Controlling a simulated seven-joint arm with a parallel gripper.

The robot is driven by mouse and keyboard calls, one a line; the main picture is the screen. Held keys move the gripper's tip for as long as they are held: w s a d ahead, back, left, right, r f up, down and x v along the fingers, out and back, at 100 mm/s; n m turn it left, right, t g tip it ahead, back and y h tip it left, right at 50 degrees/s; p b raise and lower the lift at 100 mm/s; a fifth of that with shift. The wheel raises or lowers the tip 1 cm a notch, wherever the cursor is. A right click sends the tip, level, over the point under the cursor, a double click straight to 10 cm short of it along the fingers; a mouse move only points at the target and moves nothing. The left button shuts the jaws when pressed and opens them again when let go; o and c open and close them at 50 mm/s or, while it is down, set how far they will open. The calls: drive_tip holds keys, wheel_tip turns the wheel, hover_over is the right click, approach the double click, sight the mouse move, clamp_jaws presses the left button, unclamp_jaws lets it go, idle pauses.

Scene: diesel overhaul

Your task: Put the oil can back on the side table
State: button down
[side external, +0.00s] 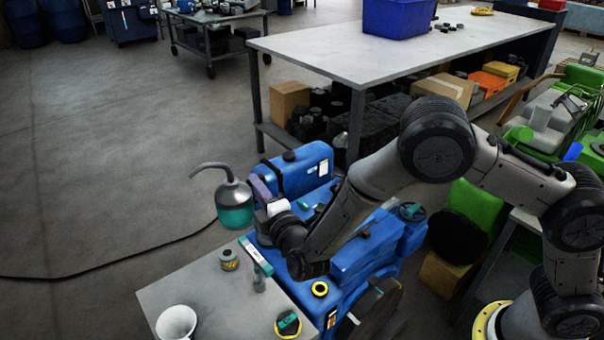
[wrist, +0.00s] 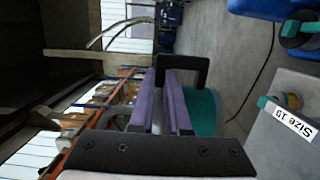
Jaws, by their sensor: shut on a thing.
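The oil can (side external: 236,212) has a teal body, a grey top and a long curved spout. It hangs roughly upright in the air, near the far edge of the side table in the side view. My gripper (side external: 262,188) is shut on its black handle, with purple fingers at the can's right side. In the wrist view, the fingers (wrist: 168,108) close on the handle (wrist: 184,62), and the teal body (wrist: 205,112) is partly hidden behind them. The grey side table (side external: 195,283) is at the lower left of the side view, and its top also shows in the wrist view (wrist: 262,145).
The table holds a small tin (side external: 229,259), a teal piece with a white label (side external: 256,262), a white cup (side external: 176,322) and a yellow-rimmed round part (side external: 288,324). The blue engine (side external: 365,255) stands to the right. The table's left-centre is bare.

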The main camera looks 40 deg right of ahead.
drive_tip(key=s+a+f, duration=0.2)
drive_tip(key=s+a, duration=0.1)
drive_tip(key=a, duration=0.8)
wheel_tip(320, 180, down, 20)
drive_tip(key=shift+w+d+f+h, duration=0.2)
drive_tip(key=shift+w+d+h, duration=0.15)
drive_tip(key=shift+h, duration=0.05)
drive_tip(key=shift+f, duration=0.2)
idle(0.4)
drive_tip(key=shift+f, duration=1)
drive_tip(key=c, duration=0.8)
unclamp_jaws()
drive_tip(key=shift+f, duration=0.1)
